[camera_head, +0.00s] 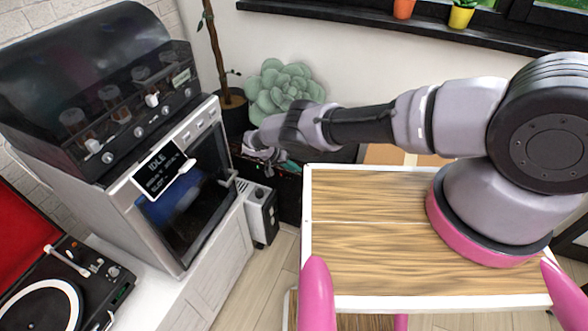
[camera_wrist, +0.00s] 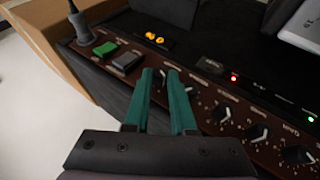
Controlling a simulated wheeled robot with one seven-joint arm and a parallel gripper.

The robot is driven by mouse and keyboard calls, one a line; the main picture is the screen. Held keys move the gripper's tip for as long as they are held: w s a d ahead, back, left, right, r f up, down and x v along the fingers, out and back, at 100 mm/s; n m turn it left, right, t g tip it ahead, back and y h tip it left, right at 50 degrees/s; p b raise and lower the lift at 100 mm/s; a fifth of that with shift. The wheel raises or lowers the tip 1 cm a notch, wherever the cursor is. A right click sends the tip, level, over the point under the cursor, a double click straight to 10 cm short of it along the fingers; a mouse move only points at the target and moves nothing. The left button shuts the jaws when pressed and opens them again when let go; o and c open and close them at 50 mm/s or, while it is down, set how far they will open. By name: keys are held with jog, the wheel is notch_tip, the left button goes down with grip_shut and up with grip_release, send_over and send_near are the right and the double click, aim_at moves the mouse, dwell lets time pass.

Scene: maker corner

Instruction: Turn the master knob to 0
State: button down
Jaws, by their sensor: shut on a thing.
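In the wrist view, the amplifier's brown control panel (camera_wrist: 240,105) carries a row of dark knobs with pale pointers. My gripper (camera_wrist: 163,76) has its two teal fingers reaching down at the left end of this row, shut on a knob that is mostly hidden between the fingertips. I cannot read its label or its pointer. Other knobs, such as one knob (camera_wrist: 257,133), run off to the lower right. In the head view my gripper (camera_head: 268,156) is at the far end of my arm, over the dark amplifier (camera_head: 288,185), too small to show the fingers clearly.
On the panel are a green switch (camera_wrist: 105,49), a dark switch (camera_wrist: 126,61), orange jacks (camera_wrist: 155,39) and a red light (camera_wrist: 234,78). In the head view, a plant (camera_head: 285,88) stands behind, an oven-like machine (camera_head: 165,180) at left, and a wooden-topped table (camera_head: 370,245) in front.

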jog(key=shift+w, duration=0.15)
dwell(0.4)
jog(key=c, duration=0.8)
grip_release()
jog(key=shift+o, duration=0.2)
